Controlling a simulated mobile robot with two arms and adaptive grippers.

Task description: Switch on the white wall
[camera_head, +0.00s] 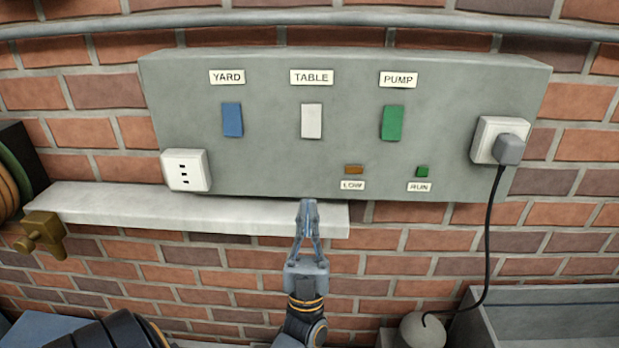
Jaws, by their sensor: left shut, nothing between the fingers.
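A white switch (311,121) sits on a grey wall panel (260,170), under the label TABLE (311,77). A blue switch (232,120) under YARD is to its left, and a green switch (392,123) under PUMP is to its right. I cannot tell from its face whether the white switch is on or off. My left gripper (308,204) points up with its fingers shut and empty. In the picture its tips are below the white switch, near the panel's lower edge and apart from the switch. My right gripper is not in view.
A pale ledge (130,205) runs below the panel, behind my gripper. A white socket (186,170) is at left; a plug (508,149) with a black cord (489,240) is at right. Small orange (354,169) and green (422,171) indicators sit low. A brass tap (42,232) sticks out at left.

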